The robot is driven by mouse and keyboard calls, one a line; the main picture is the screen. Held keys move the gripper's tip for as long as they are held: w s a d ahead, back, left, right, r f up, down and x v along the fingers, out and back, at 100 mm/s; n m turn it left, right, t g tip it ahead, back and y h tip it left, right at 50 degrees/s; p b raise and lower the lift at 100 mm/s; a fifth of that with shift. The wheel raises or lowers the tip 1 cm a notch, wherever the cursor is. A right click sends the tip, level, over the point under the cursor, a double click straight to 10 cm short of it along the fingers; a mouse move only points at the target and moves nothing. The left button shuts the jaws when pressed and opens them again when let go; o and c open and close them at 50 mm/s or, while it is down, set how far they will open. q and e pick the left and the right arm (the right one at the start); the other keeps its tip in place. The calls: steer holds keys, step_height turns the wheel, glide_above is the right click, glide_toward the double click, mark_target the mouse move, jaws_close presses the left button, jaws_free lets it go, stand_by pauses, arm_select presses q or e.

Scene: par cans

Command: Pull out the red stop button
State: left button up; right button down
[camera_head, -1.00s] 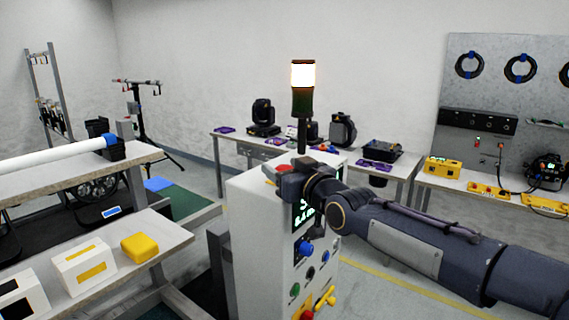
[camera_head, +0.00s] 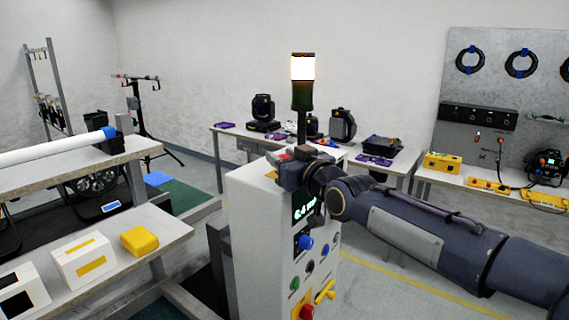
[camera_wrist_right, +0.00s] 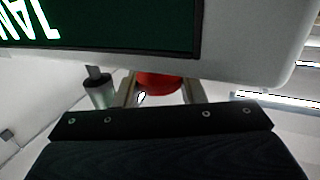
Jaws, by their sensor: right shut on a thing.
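The red stop button (camera_head: 286,156) is at the top of the pale console (camera_head: 255,225). A bit of yellow (camera_head: 271,174) shows on the console's top beside it. My right gripper (camera_head: 290,165) is shut on the button from the right and hides much of it. In the right wrist view the red button (camera_wrist_right: 158,83) sits between my two fingers, close to the console's edge and its green display (camera_wrist_right: 110,28). My left gripper is not in view.
A lit lamp (camera_head: 302,67) on a dark post rises just behind my right gripper. A blue knob (camera_head: 306,242), a red knob (camera_head: 306,312) and other controls are on the console's front. A shelf bench (camera_head: 170,240) stands left; tables with stage lamps stand behind.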

steer(key=c, duration=0.9)
jaws_free()
steer(key=shift+r, duration=0.2)
steer(key=shift+c, duration=0.2)
steer(key=b+v, duration=0.3)
steer(key=v, duration=0.5)
steer(key=shift+a, duration=0.1)
